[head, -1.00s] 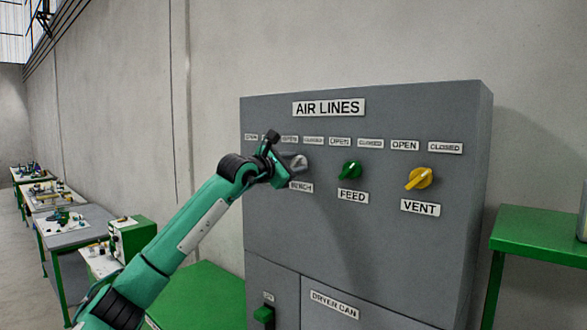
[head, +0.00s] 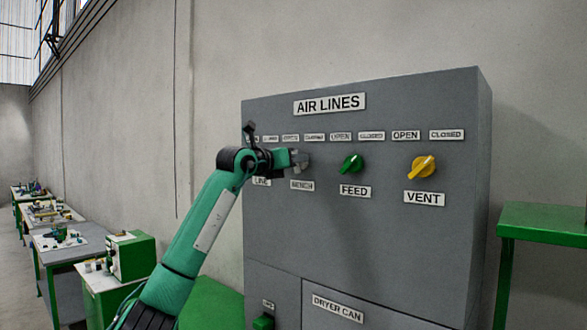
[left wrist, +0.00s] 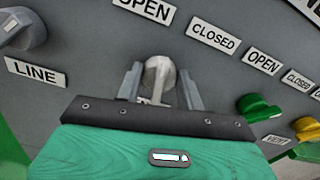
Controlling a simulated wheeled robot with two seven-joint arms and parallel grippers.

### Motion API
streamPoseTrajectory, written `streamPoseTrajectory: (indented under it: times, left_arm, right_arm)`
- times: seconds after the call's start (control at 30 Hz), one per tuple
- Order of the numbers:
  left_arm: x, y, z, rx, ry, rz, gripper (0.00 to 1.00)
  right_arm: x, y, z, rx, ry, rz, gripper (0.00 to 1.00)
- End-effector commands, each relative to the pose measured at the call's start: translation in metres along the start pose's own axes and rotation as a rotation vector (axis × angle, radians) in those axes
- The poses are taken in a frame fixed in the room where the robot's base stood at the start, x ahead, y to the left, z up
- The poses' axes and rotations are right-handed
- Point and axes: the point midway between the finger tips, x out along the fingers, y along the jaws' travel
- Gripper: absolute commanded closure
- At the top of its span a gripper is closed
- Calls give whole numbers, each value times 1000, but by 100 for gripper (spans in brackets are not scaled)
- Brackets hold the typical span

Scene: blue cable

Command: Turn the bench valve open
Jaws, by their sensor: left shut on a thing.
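The bench valve is a light grey knob (left wrist: 158,76) on the AIR LINES panel, above the BENCH label (head: 302,185). In the left wrist view it sits between the two fingers of my left gripper (left wrist: 161,88), which is shut on it. In the head view the left gripper (head: 298,159) reaches the knob from the left and mostly covers it. OPEN and CLOSED plates (left wrist: 214,36) are above the knob. The knob's exact pointing angle is hard to tell behind the jaws. My right gripper is not seen.
To the right are the green FEED knob (head: 350,163) and the yellow VENT knob (head: 424,167). A grey knob (left wrist: 22,30) above the LINE label is on the left. A green table (head: 540,222) stands right of the cabinet, workbenches (head: 70,238) far left.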

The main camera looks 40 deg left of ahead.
Motion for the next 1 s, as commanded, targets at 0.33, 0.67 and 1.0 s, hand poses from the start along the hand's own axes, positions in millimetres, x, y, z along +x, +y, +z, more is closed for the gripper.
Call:
streamPoseTrajectory:
  times: [0.33,0.67,1.0]
  left_arm:
    - [-1,2,0,-314,-6,-2,85]
    - [-1,4,0,-517,-5,0,85]
    - [-1,4,1,-595,-6,-1,85]
  right_arm:
    - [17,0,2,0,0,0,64]
    - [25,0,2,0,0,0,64]
    - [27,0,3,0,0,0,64]
